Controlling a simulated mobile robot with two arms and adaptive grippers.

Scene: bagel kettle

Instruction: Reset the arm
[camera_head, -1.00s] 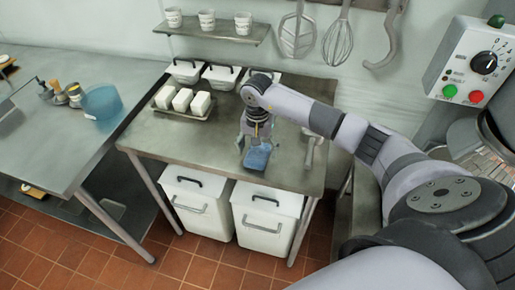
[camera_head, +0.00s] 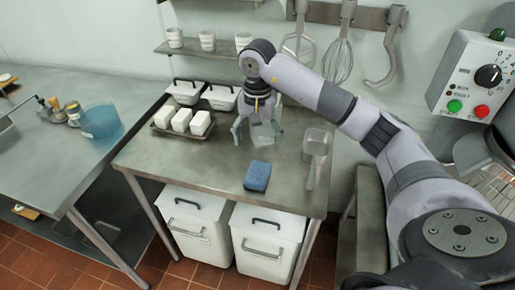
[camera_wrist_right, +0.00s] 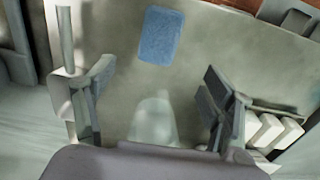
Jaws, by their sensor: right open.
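My right gripper (camera_head: 257,134) is open and empty above the back part of the metal table (camera_head: 150,150). Its spread fingers (camera_wrist_right: 157,75) show in the right wrist view. A blue sponge (camera_head: 257,176) lies flat on the table, nearer the front edge and apart from the gripper. It also shows in the right wrist view (camera_wrist_right: 160,36), beyond the fingertips. A clear cup-like container (camera_head: 264,133) shows between or behind the fingers, and in the wrist view (camera_wrist_right: 153,120); nothing shows it gripped. My left gripper is out of view.
A metal scoop (camera_head: 316,152) lies right of the sponge. White blocks on a tray (camera_head: 163,126) and lidded tubs (camera_head: 219,98) stand back left. Utensils hang on the wall, with a control box (camera_head: 470,78) at right. The table's front left is clear.

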